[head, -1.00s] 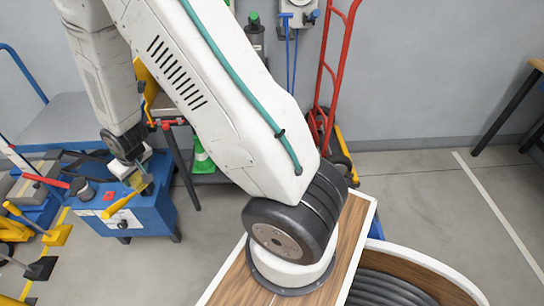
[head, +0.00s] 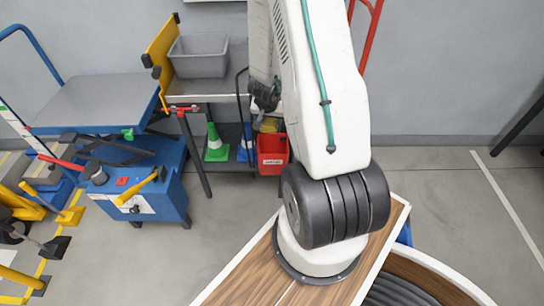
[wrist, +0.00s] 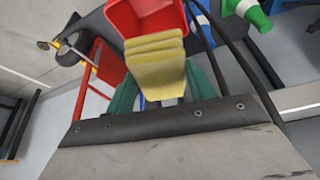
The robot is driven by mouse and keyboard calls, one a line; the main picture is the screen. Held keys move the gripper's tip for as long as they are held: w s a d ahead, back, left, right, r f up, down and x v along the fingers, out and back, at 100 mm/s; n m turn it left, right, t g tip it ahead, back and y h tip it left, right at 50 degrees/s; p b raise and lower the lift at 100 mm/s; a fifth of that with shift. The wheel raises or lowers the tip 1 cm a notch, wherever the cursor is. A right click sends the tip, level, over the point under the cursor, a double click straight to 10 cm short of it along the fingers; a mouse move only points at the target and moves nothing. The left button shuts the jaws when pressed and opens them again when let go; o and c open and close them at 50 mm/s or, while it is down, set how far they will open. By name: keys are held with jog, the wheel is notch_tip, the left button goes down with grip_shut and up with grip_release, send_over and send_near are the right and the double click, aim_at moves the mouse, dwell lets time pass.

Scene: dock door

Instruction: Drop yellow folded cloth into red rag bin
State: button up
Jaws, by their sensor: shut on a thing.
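The yellow folded cloth (wrist: 155,68) is gripped between the teal fingers of my gripper (wrist: 162,88) in the wrist view. In the head view the cloth (head: 269,126) shows just above the red rag bin (head: 273,160), with my gripper (head: 267,108) over it, partly hidden by my arm. The red bin (wrist: 146,17) lies right beyond the cloth in the wrist view, which covers part of its opening. Whether the cloth touches the rim I cannot tell. The bin carries a white label and stands at the bench's lower shelf.
A green cone (head: 216,145) and a blue object (head: 246,145) stand left of the bin. The bench top (head: 205,92), with a grey tub (head: 198,57), is above them. Open floor (head: 430,180) lies right.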

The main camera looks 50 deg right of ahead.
aim_at(275, 124)
jog(key=shift+s+d+f+m, duration=0.3)
jog(key=shift+s+d+m, duration=0.1)
jog(key=shift+s+d, duration=0.5)
jog(key=shift+s+f+g, duration=0.1)
jog(key=shift+f+g, duration=0.2)
jog(key=shift+f, duration=2.65)
jog(key=o, duration=1)
jog(key=shift+r, duration=0.1)
jog(key=shift+v, duration=3.85)
